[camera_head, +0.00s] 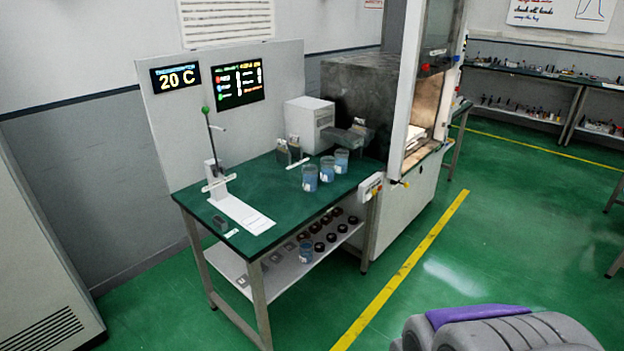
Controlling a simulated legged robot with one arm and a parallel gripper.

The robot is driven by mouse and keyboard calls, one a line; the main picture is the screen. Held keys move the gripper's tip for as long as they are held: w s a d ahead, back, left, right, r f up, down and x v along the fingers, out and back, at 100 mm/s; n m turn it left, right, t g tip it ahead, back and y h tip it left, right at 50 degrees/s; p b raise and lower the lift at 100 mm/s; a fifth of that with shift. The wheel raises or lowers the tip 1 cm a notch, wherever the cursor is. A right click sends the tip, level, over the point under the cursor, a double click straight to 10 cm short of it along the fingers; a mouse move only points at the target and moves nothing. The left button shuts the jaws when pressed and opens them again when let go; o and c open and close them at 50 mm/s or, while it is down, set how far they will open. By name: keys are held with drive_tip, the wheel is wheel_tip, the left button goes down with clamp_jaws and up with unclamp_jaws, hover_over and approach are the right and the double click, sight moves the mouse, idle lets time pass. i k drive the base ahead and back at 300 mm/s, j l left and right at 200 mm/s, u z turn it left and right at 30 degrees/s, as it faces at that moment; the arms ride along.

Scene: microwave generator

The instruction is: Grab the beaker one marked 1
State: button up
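Three small clear beakers with blue contents stand in a slanting row on the green table, near its right end. They are the nearest beaker (309,178), the middle beaker (327,169) and the farthest beaker (341,161). Each carries a small pale mark, too small to read, so I cannot tell which is marked 1. A similar blue beaker (305,251) stands on the white lower shelf. My gripper is not in view.
The green table (262,183) holds a stand with a green knob (205,110) at left and a white box device (309,121) at the back. A fume hood (405,95) adjoins its right end.

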sight(328, 169)
drive_tip(key=i+l+u, duration=0.1)
drive_tip(key=i+l, duration=0.25)
drive_tip(key=i+l+u, duration=0.15)
drive_tip(key=i+l, duration=0.15)
drive_tip(key=i+l+u, duration=0.1)
drive_tip(key=i+l, duration=0.2)
drive_tip(key=l, duration=0.15)
drive_tip(key=i+l+u, duration=0.15)
drive_tip(key=i+l, duration=0.15)
drive_tip(key=l, duration=0.15)
drive_tip(key=i+l+u, duration=0.1)
drive_tip(key=i+l, duration=0.15)
drive_tip(key=l, duration=0.2)
drive_tip(key=i+l+u, duration=0.1)
drive_tip(key=i+l, duration=0.15)
drive_tip(key=l, duration=0.25)
drive_tip(key=i+l+u, duration=0.15)
drive_tip(key=l, duration=0.35)
drive_tip(key=i+l+u, duration=0.1)
drive_tip(key=i+l, duration=0.15)
drive_tip(key=l, duration=0.25)
